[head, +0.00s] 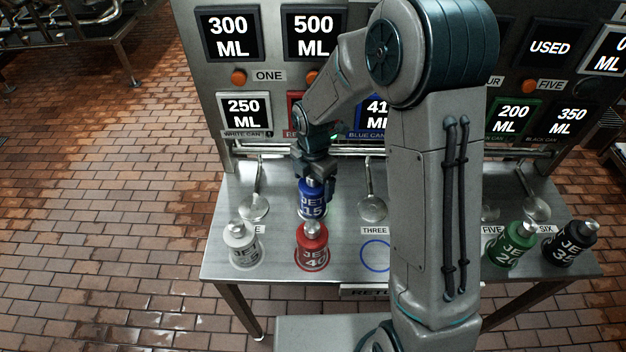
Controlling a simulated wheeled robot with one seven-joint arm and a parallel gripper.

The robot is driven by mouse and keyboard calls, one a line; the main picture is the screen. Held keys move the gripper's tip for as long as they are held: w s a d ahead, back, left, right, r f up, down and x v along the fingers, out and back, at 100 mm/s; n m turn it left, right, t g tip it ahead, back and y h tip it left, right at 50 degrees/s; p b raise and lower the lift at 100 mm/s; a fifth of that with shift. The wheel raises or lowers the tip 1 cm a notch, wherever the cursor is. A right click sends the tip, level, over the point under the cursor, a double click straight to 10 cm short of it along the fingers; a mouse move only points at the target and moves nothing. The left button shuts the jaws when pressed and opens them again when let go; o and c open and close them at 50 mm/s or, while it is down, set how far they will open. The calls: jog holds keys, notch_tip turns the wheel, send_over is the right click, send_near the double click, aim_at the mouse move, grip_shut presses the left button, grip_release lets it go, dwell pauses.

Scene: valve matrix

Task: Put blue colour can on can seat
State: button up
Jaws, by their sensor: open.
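The blue can (312,210) stands upright behind the red can, between the two round metal seats (254,208) and (372,208) that show. Whatever is under it is hidden by the can itself and the red can, so I cannot tell whether it rests on a seat. My gripper (316,188) is open and points down, with its fingers around the can's upper part. I cannot tell whether they touch it. An empty blue ring (374,243) is marked on the table to the right.
The white can (242,248), red can (312,252), green can (512,245) and black can (570,246) stand along the metal table's front. Behind is a panel (268,60) with displays and orange buttons. My arm hides the table's right middle.

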jog(key=shift+r, duration=0.1)
notch_tip(320, 180, up, 12)
jog(key=shift+f, duration=0.1)
jog(key=shift+s+d+r+m, duration=0.15)
jog(key=shift+d+r+m, duration=0.05)
jog(key=shift+r+m, duration=0.15)
jog(key=s+d+r+m+t, duration=0.1)
jog(key=s+d+r+m, duration=0.1)
jog(key=s+d+m, duration=0.4)
jog(key=s+d+r+m+t, duration=0.2)
jog(key=s+d+m, duration=0.5)
jog(key=s+m, duration=0.6)
jog(key=r+m, duration=0.1)
jog(key=m, duration=0.6)
jog(key=shift+d+r, duration=0.2)
jog(key=shift+r, duration=0.15)
